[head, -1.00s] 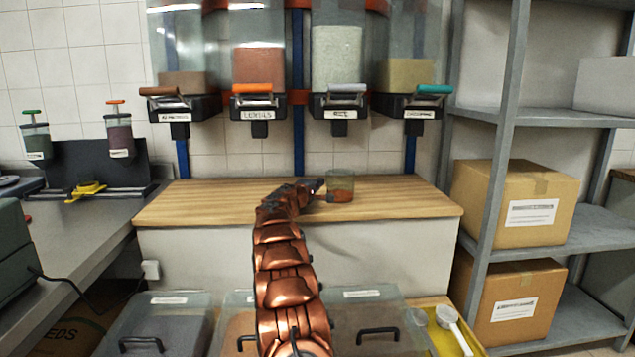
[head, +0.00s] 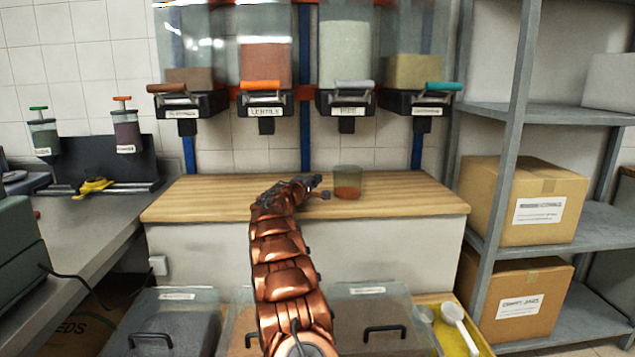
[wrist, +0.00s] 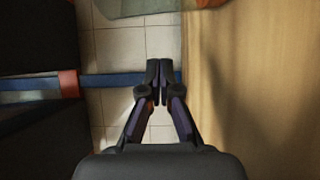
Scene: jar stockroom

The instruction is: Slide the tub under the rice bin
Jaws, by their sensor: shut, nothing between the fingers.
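The tub (head: 347,184) is a small clear container with orange-brown contents. It stands upright on the wooden counter. In the picture it lines up below the rice bin (head: 346,60), which holds white grains and has a grey handle and a spout (head: 347,125); its exact depth under the spout I cannot tell. My gripper (head: 327,194) is shut and empty at the tub's left side, very close; whether it touches I cannot tell. In the wrist view my shut fingers (wrist: 157,72) point at a translucent shape at the top edge, probably the tub (wrist: 135,8).
The lentils bin (head: 264,65) and two more bins hang beside the rice bin. The wooden counter (head: 420,195) is clear right of the tub. A grey shelf with cardboard boxes (head: 522,200) stands at the right. Lidded containers (head: 375,315) sit below in front.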

